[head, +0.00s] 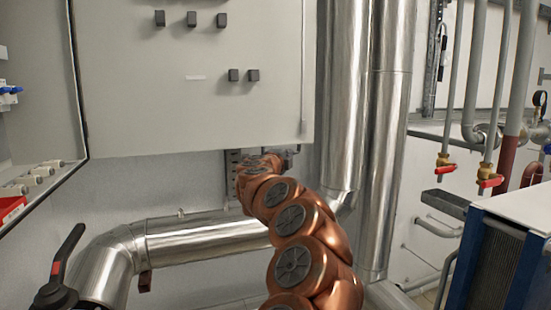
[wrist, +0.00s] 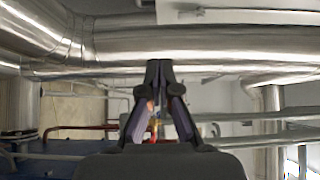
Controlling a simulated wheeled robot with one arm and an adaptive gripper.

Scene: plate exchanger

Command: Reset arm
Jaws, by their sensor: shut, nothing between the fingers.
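My gripper (wrist: 159,66) shows in the wrist view with its two dark fingers meeting at the tips. It is shut and holds nothing. Silver pipes run across the picture behind the fingertips. In the head view my copper-coloured arm rises from the bottom, curving up and left below the grey cabinet (head: 150,120). The gripper itself cannot be made out in that view; the far end of the arm is beside the cabinet's lower edge.
A horizontal silver pipe (head: 195,236) passes behind my arm. Tall vertical silver pipes (head: 345,90) stand to its right. A black lever handle (head: 66,255) is at lower left. Red-handled valves (head: 489,182) and a blue-framed unit (head: 490,262) are at right.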

